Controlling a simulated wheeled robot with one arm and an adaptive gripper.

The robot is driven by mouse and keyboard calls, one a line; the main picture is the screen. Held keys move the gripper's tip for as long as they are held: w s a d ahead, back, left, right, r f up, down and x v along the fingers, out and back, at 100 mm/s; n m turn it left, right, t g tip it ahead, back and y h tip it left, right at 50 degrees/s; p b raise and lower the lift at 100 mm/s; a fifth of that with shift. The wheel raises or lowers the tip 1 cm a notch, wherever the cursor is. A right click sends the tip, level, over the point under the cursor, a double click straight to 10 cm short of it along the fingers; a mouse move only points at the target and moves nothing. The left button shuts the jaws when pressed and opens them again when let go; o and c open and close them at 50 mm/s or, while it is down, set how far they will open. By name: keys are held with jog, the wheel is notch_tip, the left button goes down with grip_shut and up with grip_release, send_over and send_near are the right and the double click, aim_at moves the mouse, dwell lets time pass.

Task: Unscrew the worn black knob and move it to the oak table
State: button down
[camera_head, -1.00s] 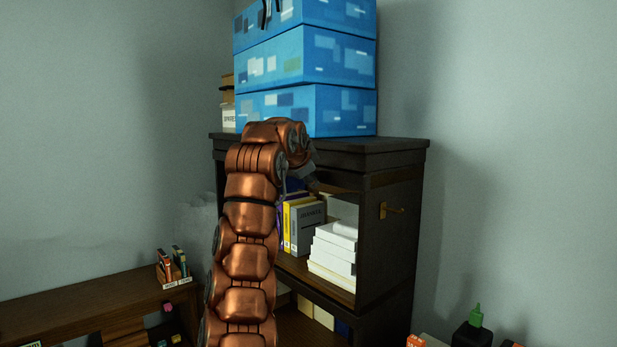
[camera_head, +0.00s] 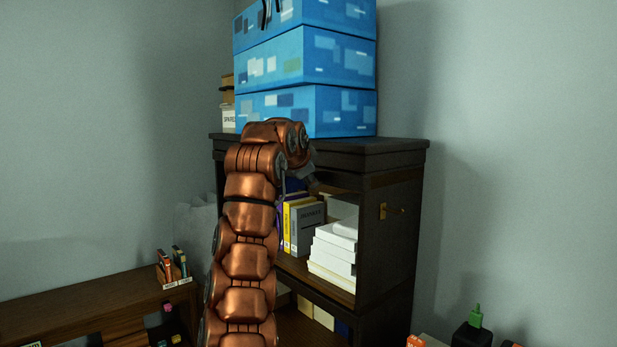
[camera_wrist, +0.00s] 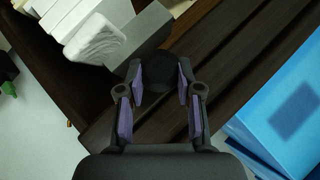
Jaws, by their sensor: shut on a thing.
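The worn black knob (camera_wrist: 160,72) shows in the wrist view as a dark round shape between the fingers of my gripper (camera_wrist: 161,88). The purple-padded fingers are shut on it from both sides. Dark wood of the cabinet lies behind it; whether the knob still touches its mount cannot be told. In the head view my copper arm reaches up to the dark cabinet (camera_head: 385,230), and the gripper and knob are mostly hidden behind the arm's bend. I cannot tell which surface is the oak table.
Blue patterned boxes (camera_head: 310,110) are stacked on the cabinet top. Books (camera_head: 304,228) and a white paper stack (camera_head: 333,252) fill the shelf close to my gripper. A wooden desk (camera_head: 95,305) with small items stands at lower left. A brass hook (camera_head: 385,211) sticks out from the cabinet side.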

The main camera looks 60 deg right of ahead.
jog(key=shift+r+g+p, duration=0.25)
jog(key=shift+g+p, duration=0.15)
jog(key=shift+p, duration=0.6)
jog(key=n+g+p, duration=0.1)
jog(key=p, duration=0.1)
jog(key=y+p, duration=0.1)
jog(key=p, duration=0.1)
jog(key=shift+w+d+n+g+p, duration=0.1)
jog(key=shift+w+n+g+p, duration=0.1)
jog(key=shift+n+g+p, duration=0.2)
jog(key=shift+g+y+p, duration=0.3)
jog(key=shift+g+p, duration=0.2)
jog(key=shift+p, duration=0.35)
jog(key=shift+f+b, duration=0.2)
jog(key=shift+b, duration=0.1)
jog(key=shift+w, duration=0.1)
jog(key=shift+w+a, duration=0.15)
jog(key=shift+a, duration=0.45)
jog(key=shift+w+a+b, duration=0.25)
jog(key=shift+a+b, duration=0.35)
jog(key=shift+a, duration=0.25)
jog(key=shift+a, duration=0.1)
